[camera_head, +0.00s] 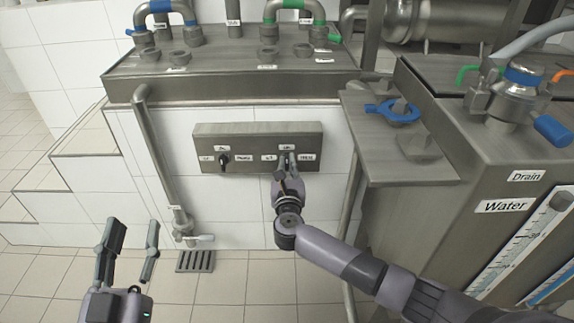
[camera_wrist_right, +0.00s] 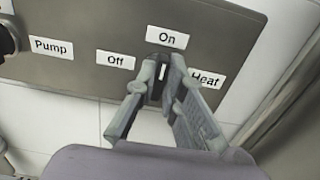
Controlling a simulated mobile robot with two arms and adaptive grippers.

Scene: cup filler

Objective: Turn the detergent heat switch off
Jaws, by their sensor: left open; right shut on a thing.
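A grey switch panel (camera_head: 210,135) is on the white tiled wall and also shows in the right wrist view (camera_wrist_right: 90,22). Its Heat switch (camera_wrist_right: 163,72) is mostly hidden between my right fingers, with the On label above, Off to its left and Heat to its right. A white mark on it runs roughly up and down in the picture. My right gripper (camera_head: 286,165) is shut on this switch, one finger on each side, also in the right wrist view (camera_wrist_right: 162,72). My left gripper (camera_head: 130,243) is open and empty at lower left, away from the panel.
A dark Pump switch (camera_head: 223,160) is at the panel's left. A pipe with a tap (camera_head: 180,225) stands left of it. A steel tank (camera_head: 440,170) with a side shelf (camera_head: 375,165) is at the right.

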